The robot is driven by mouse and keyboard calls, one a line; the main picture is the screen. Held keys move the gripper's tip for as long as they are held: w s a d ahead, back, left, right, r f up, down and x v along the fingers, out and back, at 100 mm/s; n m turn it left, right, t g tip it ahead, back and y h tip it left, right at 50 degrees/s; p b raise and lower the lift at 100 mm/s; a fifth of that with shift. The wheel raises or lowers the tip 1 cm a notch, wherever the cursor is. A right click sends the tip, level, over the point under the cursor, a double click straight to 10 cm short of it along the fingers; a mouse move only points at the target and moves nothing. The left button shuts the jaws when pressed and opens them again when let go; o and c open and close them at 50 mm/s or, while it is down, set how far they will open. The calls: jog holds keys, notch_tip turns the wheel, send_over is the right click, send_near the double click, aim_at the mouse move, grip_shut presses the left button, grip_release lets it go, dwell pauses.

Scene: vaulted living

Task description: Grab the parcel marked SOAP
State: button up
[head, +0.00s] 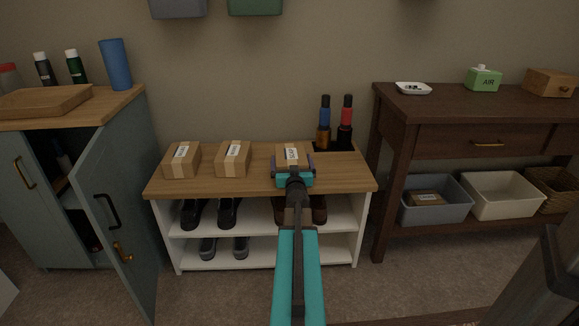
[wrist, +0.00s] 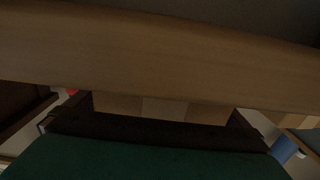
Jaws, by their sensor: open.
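Three brown cardboard parcels with white labels stand on the wooden top of a low shoe bench (head: 340,175): a left parcel (head: 182,166), a middle parcel (head: 233,162) and a right parcel (head: 284,151). The labels are too small to read surely; the right one may say SOAP. My gripper (head: 293,164) is open at the right parcel, with one finger at each side of it. In the wrist view the right parcel (wrist: 125,103) shows between the open fingers. I cannot tell whether they touch it. My gripper partly hides its front.
A cabinet with an open door (head: 118,190) is left. A dark console table (head: 440,105) is right; a grey bin (head: 435,206) below holds another parcel (head: 427,198). Shoes fill the bench shelves.

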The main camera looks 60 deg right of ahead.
aim_at(291, 154)
jog(key=shift+w+d, duration=0.25)
jog(key=shift+d, duration=0.1)
jog(key=shift+c, duration=0.3)
jog(key=c, duration=1)
jog(key=shift+r, duration=0.15)
jog(key=shift+r+p, duration=3.25)
jog(key=shift+r, duration=1.65)
